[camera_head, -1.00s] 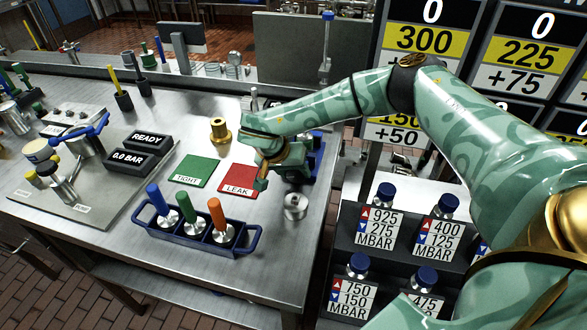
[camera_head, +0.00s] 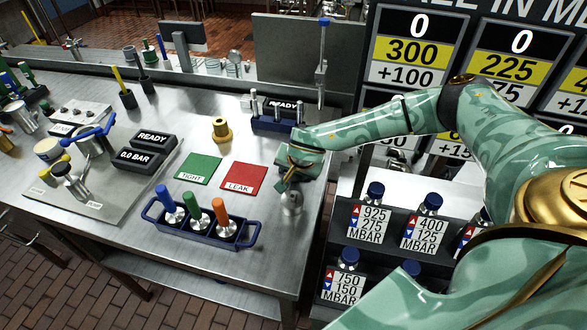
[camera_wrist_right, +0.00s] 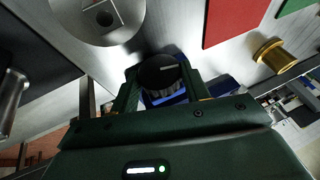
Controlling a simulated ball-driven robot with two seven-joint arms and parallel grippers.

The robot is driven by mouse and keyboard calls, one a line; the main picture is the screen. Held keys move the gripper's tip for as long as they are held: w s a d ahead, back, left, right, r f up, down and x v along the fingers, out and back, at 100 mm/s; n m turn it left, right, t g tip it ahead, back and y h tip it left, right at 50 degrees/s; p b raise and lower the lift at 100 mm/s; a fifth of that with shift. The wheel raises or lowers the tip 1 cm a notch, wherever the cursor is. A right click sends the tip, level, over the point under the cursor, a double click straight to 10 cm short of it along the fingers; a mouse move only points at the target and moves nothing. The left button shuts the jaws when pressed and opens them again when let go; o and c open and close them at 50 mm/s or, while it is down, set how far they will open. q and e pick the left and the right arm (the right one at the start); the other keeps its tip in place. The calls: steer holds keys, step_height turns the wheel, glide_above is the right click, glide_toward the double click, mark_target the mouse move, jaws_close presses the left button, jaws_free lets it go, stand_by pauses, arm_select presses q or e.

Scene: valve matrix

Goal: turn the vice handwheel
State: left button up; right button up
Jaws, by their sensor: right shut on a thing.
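My right gripper (camera_head: 291,181) is low at the right side of the steel bench, right of the red LEAK pad. In the right wrist view its two dark green fingers (camera_wrist_right: 158,74) are shut on a dark round ribbed knob with a white mark, which looks like the vice handwheel (camera_wrist_right: 160,69). The wheel is hidden behind the gripper in the head view. A round silver piece with a square opening (camera_wrist_right: 98,20) is beside it in the wrist view. A silver cylinder (camera_head: 291,203) shows just below the gripper in the head view. My left gripper is out of view.
A blue rack (camera_head: 205,231) with three coloured-handled tools stands at the front. The red LEAK pad (camera_head: 243,177), green TIGHT pad (camera_head: 199,168) and a brass fitting (camera_head: 221,130) lie left of the gripper. A blue rack with posts (camera_head: 268,122) is behind. Bottle shelves stand at right.

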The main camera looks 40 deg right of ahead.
stand_by(0.4)
steer(key=o, duration=1)
steer(key=shift+r, duration=0.1)
steer(key=p+v, duration=0.3)
steer(key=v, duration=1.3)
steer(key=shift+s, duration=0.15)
